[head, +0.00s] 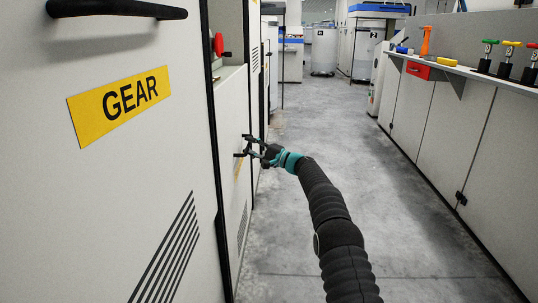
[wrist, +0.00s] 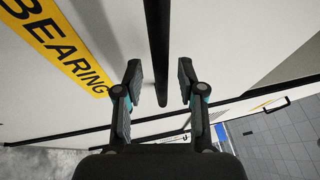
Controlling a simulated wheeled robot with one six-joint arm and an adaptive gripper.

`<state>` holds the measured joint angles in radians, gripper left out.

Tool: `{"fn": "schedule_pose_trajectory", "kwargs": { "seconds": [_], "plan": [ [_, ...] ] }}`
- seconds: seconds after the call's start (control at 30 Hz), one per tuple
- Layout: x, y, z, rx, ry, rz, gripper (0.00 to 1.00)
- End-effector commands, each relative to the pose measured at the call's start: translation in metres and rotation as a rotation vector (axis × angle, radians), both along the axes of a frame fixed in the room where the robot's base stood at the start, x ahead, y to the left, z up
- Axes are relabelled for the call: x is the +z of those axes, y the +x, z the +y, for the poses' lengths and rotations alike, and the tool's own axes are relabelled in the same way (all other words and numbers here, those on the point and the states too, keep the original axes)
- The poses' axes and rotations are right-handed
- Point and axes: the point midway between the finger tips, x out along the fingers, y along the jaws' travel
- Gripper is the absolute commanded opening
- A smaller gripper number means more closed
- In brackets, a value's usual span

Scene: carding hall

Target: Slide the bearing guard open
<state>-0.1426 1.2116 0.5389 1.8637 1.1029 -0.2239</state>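The bearing guard is the pale panel (head: 229,120) at left centre in the head view, beyond the near GEAR panel. In the wrist view its white face (wrist: 115,22) carries a yellow BEARING label (wrist: 58,42). A black bar handle (wrist: 158,45) runs down from the top of the wrist view and ends between my fingers. My gripper (wrist: 160,70) is open, one finger on each side of the bar, with gaps showing on both sides. In the head view my gripper (head: 243,146) is at the panel's face and partly covers its yellow label (head: 237,168).
The GEAR panel (head: 119,103) with a black handle (head: 117,9) stands close on the left. A grey aisle floor (head: 330,130) is clear ahead.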

Motion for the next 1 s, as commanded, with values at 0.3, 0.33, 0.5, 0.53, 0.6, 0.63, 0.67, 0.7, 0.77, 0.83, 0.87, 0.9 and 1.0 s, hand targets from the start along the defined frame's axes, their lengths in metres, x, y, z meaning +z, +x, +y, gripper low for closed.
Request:
{"fn": "schedule_pose_trajectory", "kwargs": {
  "seconds": [0.3,0.33,0.5,0.53,0.6,0.63,0.67,0.7,0.77,0.83,0.87,0.9,1.0],
  "plan": [
    [-0.005,-0.015,-0.034,-0.001,0.001,0.001,0.39],
    [-0.006,-0.016,-0.039,-0.001,0.001,0.001,0.39],
    [-0.012,-0.027,-0.067,-0.002,0.0,0.001,0.39],
    [-0.013,-0.028,-0.071,-0.002,0.0,0.001,0.39],
    [-0.015,-0.033,-0.08,-0.001,0.0,0.001,0.39],
    [-0.016,-0.034,-0.084,-0.001,0.0,0.001,0.39],
    [-0.017,-0.035,-0.087,0.0,0.0,0.0,0.39],
    [-0.017,-0.036,-0.091,-0.001,0.0,0.001,0.39],
    [-0.018,-0.038,-0.095,-0.001,0.0,0.001,0.39],
    [-0.018,-0.04,-0.097,0.0,0.001,0.0,0.39],
    [-0.018,-0.04,-0.098,0.001,0.001,-0.001,0.39],
    [-0.019,-0.04,-0.099,0.001,0.001,-0.001,0.39],
    [-0.019,-0.041,-0.099,0.001,0.001,-0.001,0.39]
  ]
}}
